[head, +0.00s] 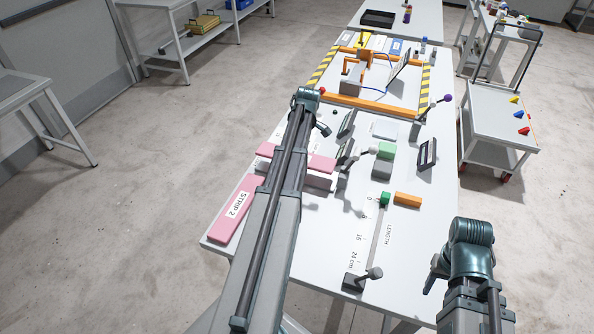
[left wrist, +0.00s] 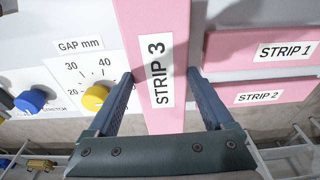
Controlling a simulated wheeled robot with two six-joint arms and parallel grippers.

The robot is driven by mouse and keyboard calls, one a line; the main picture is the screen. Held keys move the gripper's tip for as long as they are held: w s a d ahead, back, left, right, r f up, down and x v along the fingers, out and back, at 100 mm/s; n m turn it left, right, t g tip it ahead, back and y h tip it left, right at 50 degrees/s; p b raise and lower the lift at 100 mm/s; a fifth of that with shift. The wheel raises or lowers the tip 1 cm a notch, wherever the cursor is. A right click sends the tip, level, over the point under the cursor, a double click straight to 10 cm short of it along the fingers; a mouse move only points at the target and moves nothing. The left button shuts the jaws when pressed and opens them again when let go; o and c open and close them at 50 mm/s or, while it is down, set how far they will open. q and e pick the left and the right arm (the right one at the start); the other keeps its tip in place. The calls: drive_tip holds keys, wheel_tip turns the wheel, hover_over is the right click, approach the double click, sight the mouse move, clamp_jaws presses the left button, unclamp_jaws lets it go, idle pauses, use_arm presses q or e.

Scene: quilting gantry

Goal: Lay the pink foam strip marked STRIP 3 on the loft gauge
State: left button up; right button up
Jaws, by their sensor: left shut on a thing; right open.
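The pink foam strip marked STRIP 3 (left wrist: 155,65) runs upright through the left wrist view. My left gripper (left wrist: 160,78) is shut on it, a finger at each side. In the head view my left arm hides that gripper; a pink strip lying crosswise behind the arm (head: 321,163) appears to be STRIP 3. STRIP 2 (head: 235,208) lies near the table's left edge, and STRIP 1 (left wrist: 283,50) lies beside it in the left wrist view. My right gripper (head: 436,272) is open and empty at the table's right edge. I cannot tell which fixture is the loft gauge.
A LENGTH scale (head: 365,235) with a green block (head: 385,198) and an orange block (head: 407,199) lies mid-table. Levers and dark upright panels stand behind it. An orange frame (head: 375,107) is farther back. A yellow knob (left wrist: 96,96) sits by the GAP mm scale. A cart (head: 497,120) stands right.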

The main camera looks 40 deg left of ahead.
use_arm(q)
drive_tip(key=shift+f+b, duration=0.35)
drive_tip(key=shift+f, duration=0.6)
use_arm(e)
drive_tip(key=shift+f, duration=0.95)
use_arm(q)
drive_tip(key=shift+f, duration=0.1)
use_arm(e)
drive_tip(key=shift+f, duration=0.1)
use_arm(q)
wheel_tip(320, 180, down, 4)
drive_tip(key=b, duration=0.3)
drive_tip(key=shift+r+b, duration=0.25)
drive_tip(key=shift+b, duration=0.1)
use_arm(e)
wheel_tip(320, 180, down, 4)
drive_tip(key=shift+r, duration=0.25)
use_arm(q)
drive_tip(key=shift+f, duration=0.2)
use_arm(e)
drive_tip(key=shift+f, duration=0.2)
use_arm(q)
drive_tip(key=o, duration=1.2)
drive_tip(key=shift+r, duration=0.1)
use_arm(e)
drive_tip(key=shift+r, duration=0.1)
